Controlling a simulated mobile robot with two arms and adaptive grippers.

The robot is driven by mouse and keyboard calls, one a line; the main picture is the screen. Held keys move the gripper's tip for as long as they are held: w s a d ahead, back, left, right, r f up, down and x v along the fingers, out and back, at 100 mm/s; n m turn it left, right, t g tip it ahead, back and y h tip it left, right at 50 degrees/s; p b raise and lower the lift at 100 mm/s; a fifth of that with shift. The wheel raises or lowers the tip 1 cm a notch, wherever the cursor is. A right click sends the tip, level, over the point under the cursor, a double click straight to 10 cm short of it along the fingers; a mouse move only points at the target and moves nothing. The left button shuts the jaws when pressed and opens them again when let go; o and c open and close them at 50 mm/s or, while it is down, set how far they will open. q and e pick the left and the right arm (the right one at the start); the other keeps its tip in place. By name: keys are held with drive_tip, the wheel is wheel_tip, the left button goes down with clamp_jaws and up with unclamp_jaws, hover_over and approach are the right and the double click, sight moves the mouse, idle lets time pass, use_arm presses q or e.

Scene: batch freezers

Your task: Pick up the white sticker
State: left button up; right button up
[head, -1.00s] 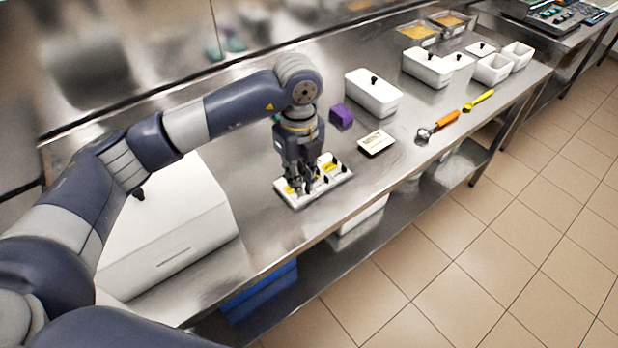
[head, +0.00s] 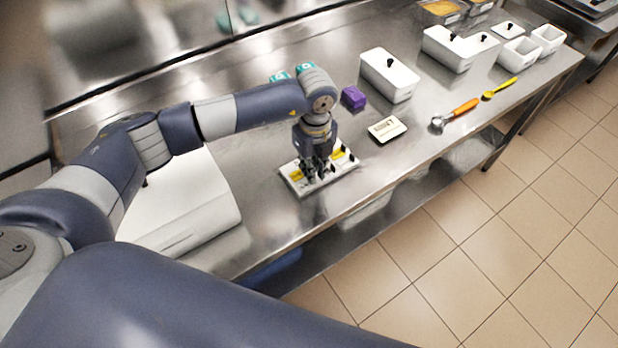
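A small white tray (head: 290,184) with yellow and white labels and dark marks lies on the steel counter. My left gripper (head: 320,178) points down over the middle of this tray, its dark fingertips at or close to the tray's surface. The gripper hides part of the tray, and I cannot make out a separate white sticker under it. Whether the fingers are apart or closed is too small to tell. My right gripper is not in view.
White lidded tubs (head: 390,76), an orange-handled scoop (head: 455,114) and a yellow utensil (head: 500,89) are farther right. A large white box (head: 185,205) stands left.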

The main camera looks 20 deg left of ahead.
sight(306, 183)
use_arm(q)
wheel_tip(306, 183, down, 2)
drive_tip(key=shift+f, duration=0.2)
clamp_jaws()
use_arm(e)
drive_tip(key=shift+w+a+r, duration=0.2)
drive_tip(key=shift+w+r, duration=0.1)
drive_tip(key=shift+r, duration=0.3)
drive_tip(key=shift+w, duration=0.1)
